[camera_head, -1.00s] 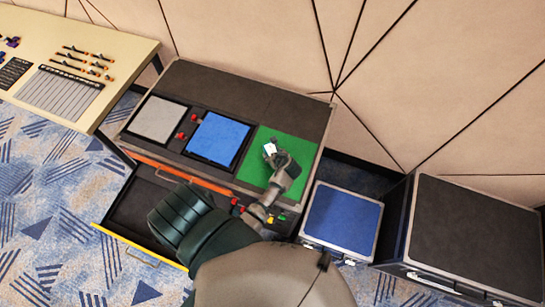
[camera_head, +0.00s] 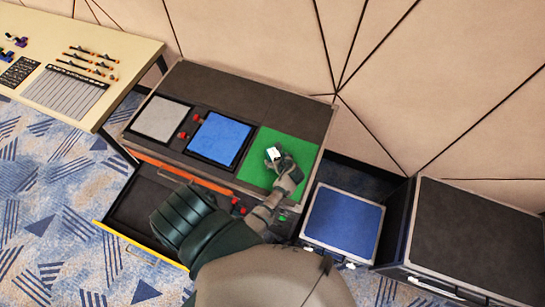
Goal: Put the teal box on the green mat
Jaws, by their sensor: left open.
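The green mat (camera_head: 258,172) lies at the right end of the dark cabinet top. My left gripper (camera_head: 275,158) is over the mat, open, with a small white-faced object (camera_head: 272,153) at its fingertips. I cannot tell whether this object is the teal box, as its sides are hidden by the gripper. No other teal box shows. My right gripper is not in view.
A blue mat (camera_head: 219,138) and a grey mat (camera_head: 160,119) lie left on the same top, with red items between them. An open drawer (camera_head: 132,215) juts out below. A blue-topped case (camera_head: 343,215) and a black case (camera_head: 480,235) stand right.

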